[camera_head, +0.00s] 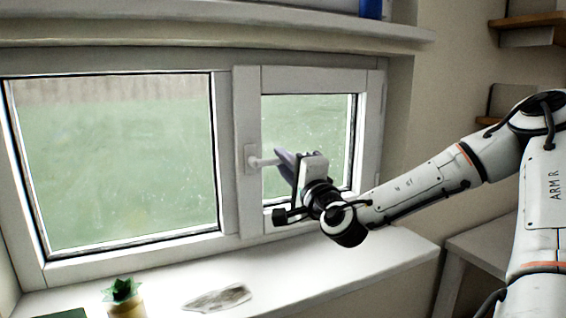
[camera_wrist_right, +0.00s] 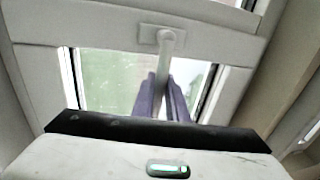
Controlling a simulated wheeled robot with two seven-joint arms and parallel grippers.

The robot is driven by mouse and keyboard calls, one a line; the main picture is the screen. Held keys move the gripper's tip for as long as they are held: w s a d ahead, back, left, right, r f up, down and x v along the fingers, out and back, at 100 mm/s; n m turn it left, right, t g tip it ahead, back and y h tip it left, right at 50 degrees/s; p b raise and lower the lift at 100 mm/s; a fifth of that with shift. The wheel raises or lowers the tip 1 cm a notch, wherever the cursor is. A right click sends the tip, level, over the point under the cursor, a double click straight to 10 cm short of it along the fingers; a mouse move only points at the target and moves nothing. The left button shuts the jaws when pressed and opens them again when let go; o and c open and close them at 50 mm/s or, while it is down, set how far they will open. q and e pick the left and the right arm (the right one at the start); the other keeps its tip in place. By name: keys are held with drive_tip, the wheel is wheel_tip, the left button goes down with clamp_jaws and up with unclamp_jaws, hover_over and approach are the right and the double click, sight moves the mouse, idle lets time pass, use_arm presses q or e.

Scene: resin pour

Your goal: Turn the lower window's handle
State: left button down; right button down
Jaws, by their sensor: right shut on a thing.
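The lower window has a wide left pane and a narrower right sash (camera_head: 248,215). Its white handle (camera_head: 262,162) sits on a small plate on the frame between the panes and points sideways to the right. My right gripper (camera_head: 281,160) reaches in from the right and is shut on the handle's free end. In the right wrist view the handle (camera_wrist_right: 166,55) runs from its plate down between the two purple-grey fingers (camera_wrist_right: 162,98). The fingers hide part of the handle's end. My left gripper is in neither view.
A white sill (camera_head: 330,268) runs below the window. On it are a small green plant (camera_head: 122,290) and a flat, clear crumpled piece (camera_head: 217,298). A ledge (camera_head: 300,38) crosses above the window, with a blue object (camera_head: 371,9) on it. Wooden shelves (camera_head: 530,20) stand at the right.

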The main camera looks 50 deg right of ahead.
drive_tip(key=shift+r, duration=0.1)
drive_tip(key=c, duration=2)
unclamp_jaws()
drive_tip(key=shift+s+a, duration=0.2)
drive_tip(key=shift+s, duration=0.1)
drive_tip(key=p+v, duration=0.3)
drive_tip(key=v, duration=0.6)
drive_tip(key=shift+s+a, duration=0.1)
drive_tip(key=shift+s, duration=0.1)
drive_tip(key=shift+f, duration=0.2)
